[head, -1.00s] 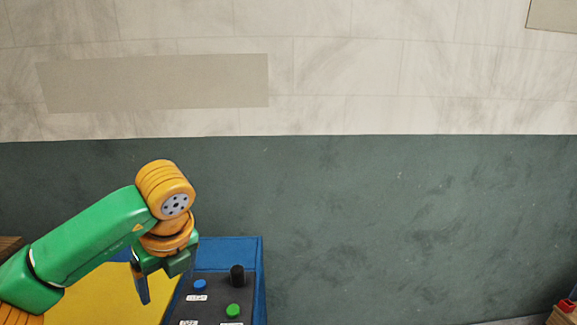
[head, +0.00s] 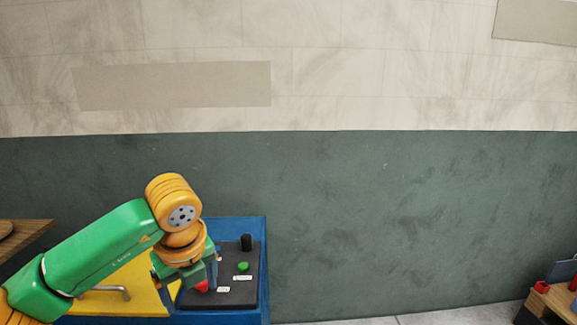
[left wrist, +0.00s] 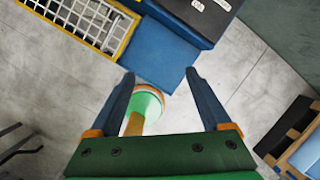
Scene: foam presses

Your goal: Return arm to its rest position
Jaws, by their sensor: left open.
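My left arm comes in from the left in the head view, bent at its orange joint, with the left gripper (head: 202,284) pointing down. The gripper overlaps the left edge of a dark control panel (head: 228,298) in the picture; whether it touches the panel is not clear there. In the left wrist view the two fingers (left wrist: 160,73) are spread wide with nothing held between them. Beyond the fingertips are a blue block (left wrist: 158,48) and grey floor. My right gripper is in neither view.
The blue press (head: 262,228) has a yellow surface (head: 115,272) with a metal handle (head: 112,290). A wooden table (head: 28,232) stands left, cluttered furniture (head: 555,300) right.

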